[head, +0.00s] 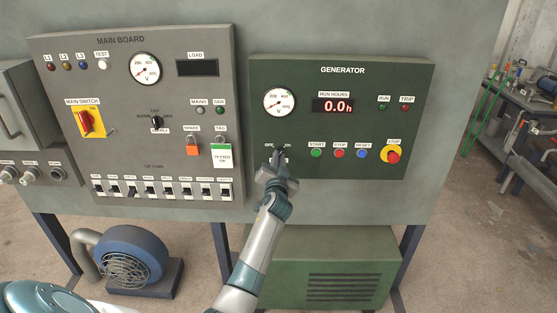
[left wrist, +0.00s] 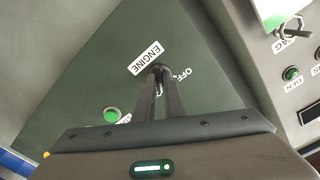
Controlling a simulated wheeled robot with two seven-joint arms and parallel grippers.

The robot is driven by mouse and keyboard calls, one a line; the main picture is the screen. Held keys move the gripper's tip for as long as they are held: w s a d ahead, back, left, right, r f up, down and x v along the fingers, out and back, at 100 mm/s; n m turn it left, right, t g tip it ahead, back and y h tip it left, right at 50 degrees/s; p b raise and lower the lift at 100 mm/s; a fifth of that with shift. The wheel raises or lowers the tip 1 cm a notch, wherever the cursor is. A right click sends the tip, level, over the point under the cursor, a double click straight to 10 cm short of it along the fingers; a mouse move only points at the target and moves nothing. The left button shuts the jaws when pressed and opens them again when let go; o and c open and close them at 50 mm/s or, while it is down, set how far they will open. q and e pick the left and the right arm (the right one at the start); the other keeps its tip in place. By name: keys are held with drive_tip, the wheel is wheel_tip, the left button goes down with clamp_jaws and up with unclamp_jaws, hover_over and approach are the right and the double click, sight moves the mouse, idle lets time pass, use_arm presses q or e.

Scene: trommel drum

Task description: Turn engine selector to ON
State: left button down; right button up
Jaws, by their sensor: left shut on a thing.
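The engine selector (left wrist: 157,69) is a small black knob on the green generator panel (head: 342,75). In the left wrist view its ENGINE label and OFF label show beside it, with another label partly hidden by the fingers. My left gripper (left wrist: 158,72) is at the selector, with its two dark fingers shut on the knob. In the head view the same gripper (head: 278,155) covers most of the selector, so its pointing direction cannot be told. My right gripper is not in view.
Right of the selector are the green START (head: 316,153), red STOP (head: 339,153) and blue RESET (head: 362,154) buttons and a red stop button (head: 393,156) on yellow. Run hours read 0.0.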

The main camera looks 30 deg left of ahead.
use_arm(q)
drive_tip(key=shift+f+m, duration=0.1)
drive_tip(key=shift+m, duration=1.1)
drive_tip(key=c, duration=1.8)
unclamp_jaws()
drive_tip(key=shift+c, duration=0.2)
drive_tip(key=shift+s, duration=0.1)
